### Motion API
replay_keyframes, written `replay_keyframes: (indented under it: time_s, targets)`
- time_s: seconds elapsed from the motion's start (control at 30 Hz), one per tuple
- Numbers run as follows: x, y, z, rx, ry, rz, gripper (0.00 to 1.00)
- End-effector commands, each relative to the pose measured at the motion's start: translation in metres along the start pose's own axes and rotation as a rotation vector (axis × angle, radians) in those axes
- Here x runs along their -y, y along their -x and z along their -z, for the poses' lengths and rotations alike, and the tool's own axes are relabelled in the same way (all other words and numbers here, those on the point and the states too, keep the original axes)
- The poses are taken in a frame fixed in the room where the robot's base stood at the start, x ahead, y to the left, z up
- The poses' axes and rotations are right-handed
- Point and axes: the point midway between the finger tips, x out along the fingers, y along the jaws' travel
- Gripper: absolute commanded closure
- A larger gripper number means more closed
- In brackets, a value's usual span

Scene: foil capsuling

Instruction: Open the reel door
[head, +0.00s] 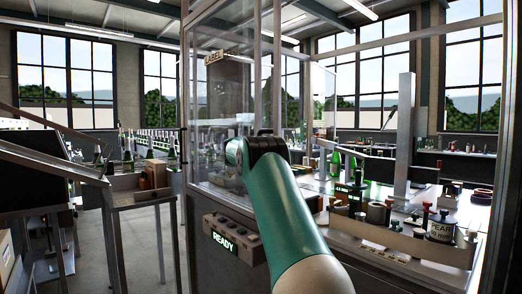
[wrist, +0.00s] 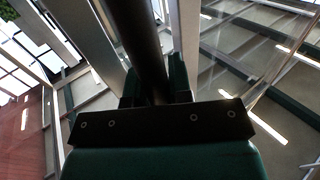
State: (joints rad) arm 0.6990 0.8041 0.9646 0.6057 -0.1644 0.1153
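My teal arm reaches up to the cabinet front and hides my gripper in the head view. In the wrist view my gripper (wrist: 154,84) has a finger on each side of a dark round bar (wrist: 143,45), which looks like a door handle. I see no clear gap between the fingers and the bar. The bar's far end is out of view.
A READY display (head: 222,241) sits on a button box low on the cabinet. A worktop to the right holds green bottles (head: 335,162), cups and a PEAR container (head: 441,226). A metal table (head: 140,195) and a bottle line stand left. Bare floor shows at lower left.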

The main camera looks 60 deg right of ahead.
Motion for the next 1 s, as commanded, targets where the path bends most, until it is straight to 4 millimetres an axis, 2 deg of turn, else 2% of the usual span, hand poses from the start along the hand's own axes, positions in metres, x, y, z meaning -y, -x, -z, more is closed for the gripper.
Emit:
replay_keyframes:
  time_s: [0.03,0.1,0.37,0.53,0.67,1.0]
  targets:
    - [0.0,0.0,0.001,-0.001,-0.001,-0.001,0.7]
    - [0.0,0.0,0.001,-0.001,-0.001,-0.001,0.56]
    - [-0.002,-0.001,0.0,0.001,0.0,-0.002,0.56]
    - [-0.001,0.01,-0.002,0.001,-0.001,-0.002,0.56]
    - [-0.001,0.033,-0.004,-0.001,0.0,0.0,0.56]
    - [-0.001,0.121,-0.004,-0.001,-0.001,0.002,0.56]
